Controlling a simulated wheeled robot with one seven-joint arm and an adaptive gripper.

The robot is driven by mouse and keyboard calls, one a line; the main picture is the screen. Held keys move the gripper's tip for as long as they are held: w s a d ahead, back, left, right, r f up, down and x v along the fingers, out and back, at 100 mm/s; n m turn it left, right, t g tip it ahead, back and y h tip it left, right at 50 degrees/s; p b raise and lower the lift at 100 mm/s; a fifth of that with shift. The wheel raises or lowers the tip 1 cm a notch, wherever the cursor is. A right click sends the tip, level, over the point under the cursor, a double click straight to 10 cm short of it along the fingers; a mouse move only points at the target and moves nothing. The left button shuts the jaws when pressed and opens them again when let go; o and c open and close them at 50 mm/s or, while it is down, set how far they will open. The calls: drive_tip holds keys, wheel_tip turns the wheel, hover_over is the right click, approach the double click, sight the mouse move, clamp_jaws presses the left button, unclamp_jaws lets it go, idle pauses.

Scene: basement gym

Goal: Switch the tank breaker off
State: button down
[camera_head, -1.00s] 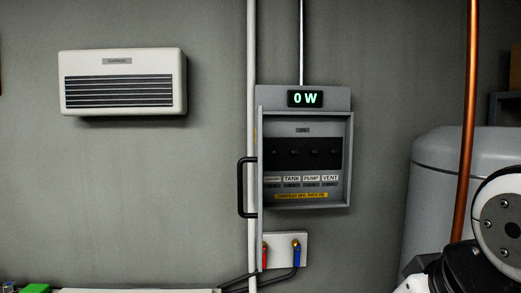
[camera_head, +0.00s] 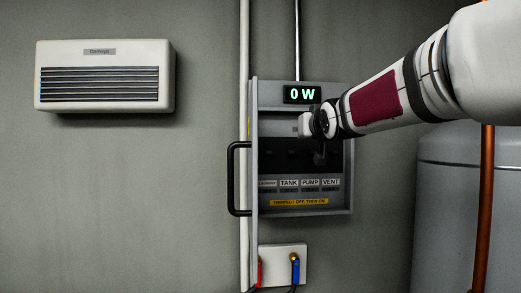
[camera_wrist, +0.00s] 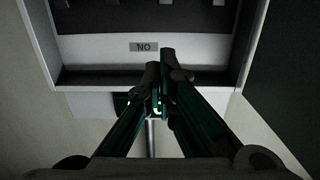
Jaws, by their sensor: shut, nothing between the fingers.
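The grey breaker box (camera_head: 301,212) hangs on the wall with its door swung open at the left. The TANK label (camera_head: 289,183) is second from the left under a dark row of breakers (camera_head: 285,153). The levers' positions are too dark to tell. Breaker levers (camera_wrist: 118,2) show at that view's top edge.
A lit display (camera_head: 302,94) above the box reads 0 W. The door handle (camera_head: 234,180) sticks out at the left. A yellow label (camera_head: 299,202) lies under the breakers. A grey tank (camera_head: 448,200) and copper pipe (camera_head: 484,200) stand at the right. A heater (camera_head: 105,75) hangs at the left.

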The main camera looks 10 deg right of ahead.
sight(291, 130)
drive_tip(key=shift+w+a+r, duration=0.1)
drive_tip(key=shift+w+r, duration=0.3)
drive_tip(key=shift+w, duration=0.3)
drive_tip(key=w+p, duration=0.2)
drive_tip(key=w, duration=0.8)
drive_tip(key=shift+s+f+p, duration=0.3)
drive_tip(key=shift+s+f, duration=0.05)
drive_tip(key=shift+f, duration=0.45)
drive_tip(key=shift+s+f, duration=0.2)
drive_tip(key=shift+f, duration=0.35)
drive_tip(key=shift+s+f, duration=0.15)
drive_tip(key=shift+f, duration=0.4)
drive_tip(key=shift+f+t+b, duration=0.2)
drive_tip(key=shift+t+b, duration=0.3)
drive_tip(key=shift+b, duration=0.1)
